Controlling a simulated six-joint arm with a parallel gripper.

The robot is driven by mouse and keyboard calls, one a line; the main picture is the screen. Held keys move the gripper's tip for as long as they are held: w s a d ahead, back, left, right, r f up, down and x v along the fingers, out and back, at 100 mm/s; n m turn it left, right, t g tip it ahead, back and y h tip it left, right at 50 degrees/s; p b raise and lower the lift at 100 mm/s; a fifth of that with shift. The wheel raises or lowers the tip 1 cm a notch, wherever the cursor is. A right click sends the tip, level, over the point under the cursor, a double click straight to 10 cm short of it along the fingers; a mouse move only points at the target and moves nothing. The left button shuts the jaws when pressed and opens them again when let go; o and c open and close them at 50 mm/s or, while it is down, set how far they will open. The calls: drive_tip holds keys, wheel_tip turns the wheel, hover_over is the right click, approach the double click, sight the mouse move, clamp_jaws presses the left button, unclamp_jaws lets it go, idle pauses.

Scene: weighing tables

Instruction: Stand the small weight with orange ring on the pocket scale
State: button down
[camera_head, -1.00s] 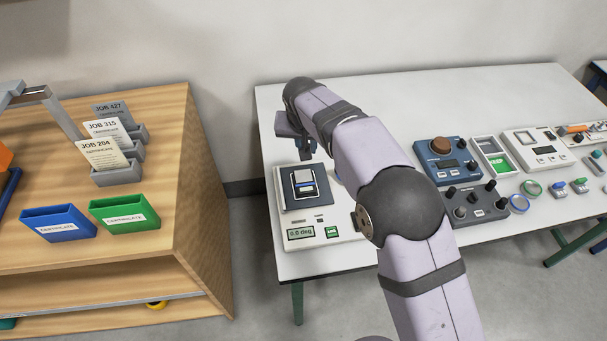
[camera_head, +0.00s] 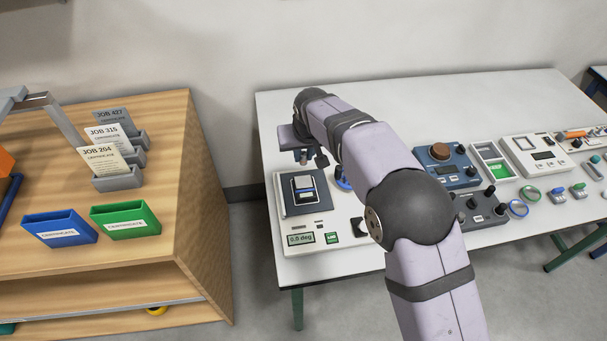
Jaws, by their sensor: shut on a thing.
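My gripper (camera_head: 312,158) is at the far left of the white table, just above and behind the dark square plate of a white instrument (camera_head: 322,226). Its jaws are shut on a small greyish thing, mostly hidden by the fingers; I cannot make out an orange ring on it. No weight with an orange ring shows clearly elsewhere. I cannot tell for sure which device is the pocket scale; a white device with a display and keys (camera_head: 541,156) stands on the right half of the table.
The white instrument reads 0.0 deg and bears a black-and-blue block (camera_head: 303,188). Right are a blue device with a brown knob (camera_head: 448,166), a dark knobbed box (camera_head: 482,210) and rings. A wooden bench (camera_head: 190,150) stands left.

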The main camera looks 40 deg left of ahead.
sight(302, 178)
drive_tip(key=shift+f+p, duration=1.15)
drive_tip(key=shift+f, duration=2.75)
drive_tip(key=shift+f, duration=0.15)
drive_tip(key=c, duration=1.7)
unclamp_jaws()
drive_tip(key=shift+o, duration=0.2)
drive_tip(key=shift+r, duration=0.25)
drive_tip(key=b+v, duration=0.3)
drive_tip(key=v, duration=0.9)
drive_tip(key=shift+f, duration=0.1)
